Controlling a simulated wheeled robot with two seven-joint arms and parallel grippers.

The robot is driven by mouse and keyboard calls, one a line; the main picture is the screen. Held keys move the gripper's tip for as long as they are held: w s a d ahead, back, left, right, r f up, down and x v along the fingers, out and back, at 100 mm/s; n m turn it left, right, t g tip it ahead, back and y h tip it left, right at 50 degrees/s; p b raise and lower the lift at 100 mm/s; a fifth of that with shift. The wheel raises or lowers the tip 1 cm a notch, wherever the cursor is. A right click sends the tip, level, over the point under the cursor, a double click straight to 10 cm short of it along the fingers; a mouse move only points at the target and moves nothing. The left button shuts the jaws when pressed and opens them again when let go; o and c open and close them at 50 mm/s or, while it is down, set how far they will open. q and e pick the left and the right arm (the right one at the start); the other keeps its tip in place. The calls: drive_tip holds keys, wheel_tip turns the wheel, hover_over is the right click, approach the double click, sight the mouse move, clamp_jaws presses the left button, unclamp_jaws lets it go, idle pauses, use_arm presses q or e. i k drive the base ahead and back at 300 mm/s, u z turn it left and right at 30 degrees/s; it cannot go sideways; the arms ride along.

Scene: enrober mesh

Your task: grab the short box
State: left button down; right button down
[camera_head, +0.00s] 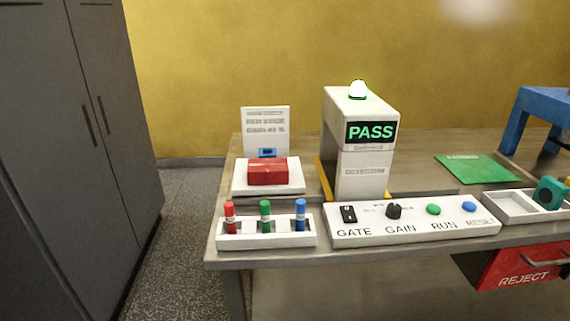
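A low red box (267,171) sits on a white platform (242,188) at the left end of the table. It is the only loose-looking box shape I see there, and I cannot tell from the picture whether it is the short box. A small blue piece (267,153) shows just behind it, in front of an upright white sign (265,127) whose small text is hard to read. Neither of my grippers is in view.
A white rack (267,241) holds red, green and blue sticks in front. A PASS machine (358,165) and a GATE/GAIN/RUN/RESET panel (415,239) stand right of it. A green mat (476,168), blue stand (536,112) and red REJECT drawer (515,270) are farther right. Grey cabinets (60,150) stand left.

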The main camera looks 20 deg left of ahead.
sight(261, 172)
drive_tip(key=z, duration=2.4)
drive_tip(key=k, duration=1.45)
drive_tip(key=u, duration=2.4)
